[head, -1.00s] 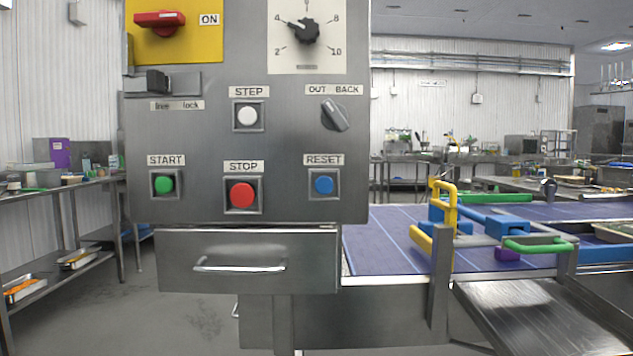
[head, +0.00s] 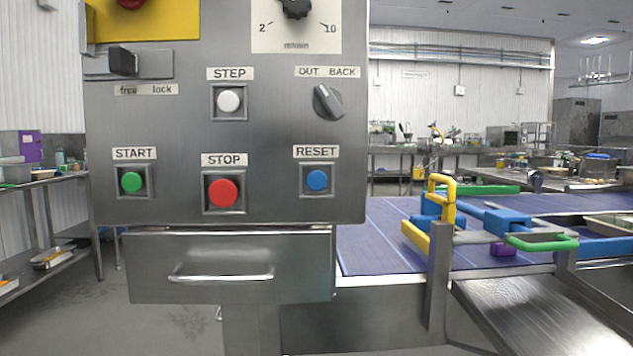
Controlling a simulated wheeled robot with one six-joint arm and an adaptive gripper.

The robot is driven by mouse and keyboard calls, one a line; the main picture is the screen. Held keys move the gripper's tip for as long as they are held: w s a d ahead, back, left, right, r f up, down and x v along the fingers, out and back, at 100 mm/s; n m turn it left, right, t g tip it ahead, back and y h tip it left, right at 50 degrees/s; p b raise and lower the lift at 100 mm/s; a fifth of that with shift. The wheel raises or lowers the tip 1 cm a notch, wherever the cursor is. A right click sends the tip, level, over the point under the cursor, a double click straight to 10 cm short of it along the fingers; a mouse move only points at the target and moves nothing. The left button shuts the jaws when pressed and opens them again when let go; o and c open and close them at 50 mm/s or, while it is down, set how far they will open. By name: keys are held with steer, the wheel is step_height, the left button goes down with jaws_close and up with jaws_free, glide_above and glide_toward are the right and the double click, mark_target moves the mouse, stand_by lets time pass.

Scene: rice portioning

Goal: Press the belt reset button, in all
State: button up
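The blue reset button (head: 317,180) sits under the RESET label at the lower right of the grey control panel (head: 270,130) in the head view. The red stop button (head: 223,193) is to its left, and the green start button (head: 131,181) is farther left. The white step button (head: 229,101) is above stop. The OUT/BACK knob (head: 328,101) is above reset. The blue button's face is unobstructed. My gripper is not in the head view.
A drawer (head: 230,265) with a bar handle is under the panel. The blue belt (head: 375,235) runs to the right, with a yellow handle (head: 441,190) and a green handle (head: 542,242) beside it. A metal chute (head: 540,315) slopes at the lower right. Floor shows at lower left.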

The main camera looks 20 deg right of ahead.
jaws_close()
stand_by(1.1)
